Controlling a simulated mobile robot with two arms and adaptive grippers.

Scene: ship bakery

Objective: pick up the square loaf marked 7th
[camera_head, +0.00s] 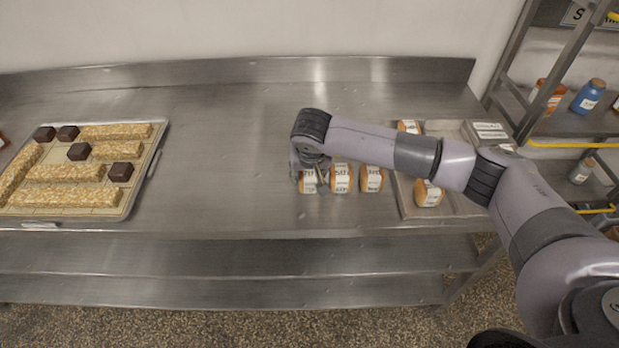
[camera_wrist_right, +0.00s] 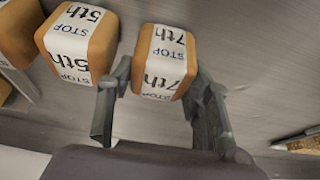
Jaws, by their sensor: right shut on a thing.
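The square loaf marked 7th (camera_wrist_right: 165,58) is brown with a white band reading "STOP 7th". In the wrist view it sits between the two fingers of my right gripper (camera_wrist_right: 160,98), which is shut on it. In the head view this loaf (camera_head: 308,184) is the leftmost of a row of three on the steel counter, partly hidden by my right gripper (camera_head: 308,172). It appears to rest on the counter. The loaf marked 5th (camera_wrist_right: 77,38) stands close beside it, with one finger in the gap between them. My left gripper is not in view.
A third loaf (camera_head: 372,179) stands at the right end of the row. Right of it, a tray (camera_head: 409,205) holds more loaves. A board with long bars and dark cubes (camera_head: 131,200) lies at left. The counter between board and loaves (camera_head: 220,170) is clear.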

